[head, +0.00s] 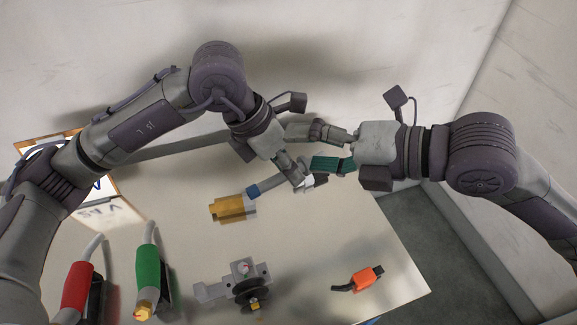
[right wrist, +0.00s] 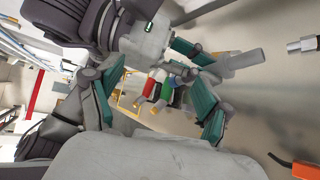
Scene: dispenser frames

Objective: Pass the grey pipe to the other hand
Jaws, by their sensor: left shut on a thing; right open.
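The fingers hide part of the rod. My right gripper (head: 315,149) is open and empty, close beside the left fingertips on the right, with teal pads showing. In the right wrist view, a pale grey rod (right wrist: 242,60) shows beyond the teal fingers; its full length cannot be told.
A red-handled nozzle (head: 76,287) and a green-handled one (head: 148,266) stand at the lower left. A grey fixture with a dark wheel (head: 250,290) sits at the front middle. An orange connector (head: 365,280) lies at the front right. A framed board (head: 110,190) is at the left.

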